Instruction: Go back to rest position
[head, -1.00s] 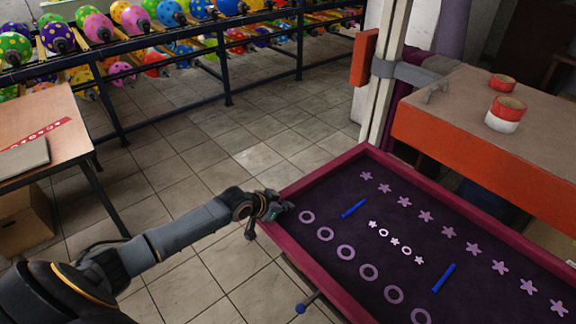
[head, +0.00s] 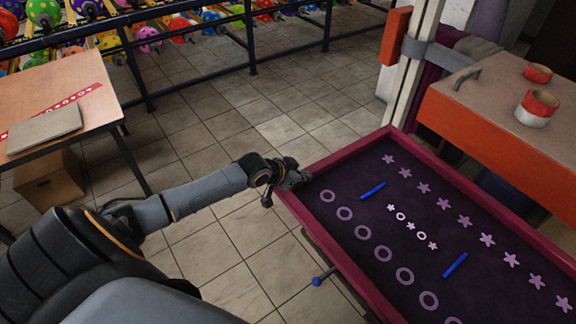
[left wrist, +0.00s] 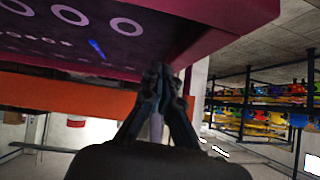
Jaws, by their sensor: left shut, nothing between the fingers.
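My left gripper (head: 296,178) is at the left edge of the purple printing tray, by its pink frame (head: 330,165). In the left wrist view my left gripper (left wrist: 160,75) has its fingers together, shut and empty, with the tray's frame (left wrist: 225,12) above them. Whether the gripper touches the frame I cannot tell. My left arm reaches in from the lower left. My right gripper does not show in either view.
Two blue sticks (head: 373,190) lie on the tray among pale rings and stars. An orange-sided table (head: 490,130) with red and white tape rolls stands at the right. A wooden table (head: 50,95) stands at the left, and balloon racks (head: 250,40) at the back. Tiled floor lies between.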

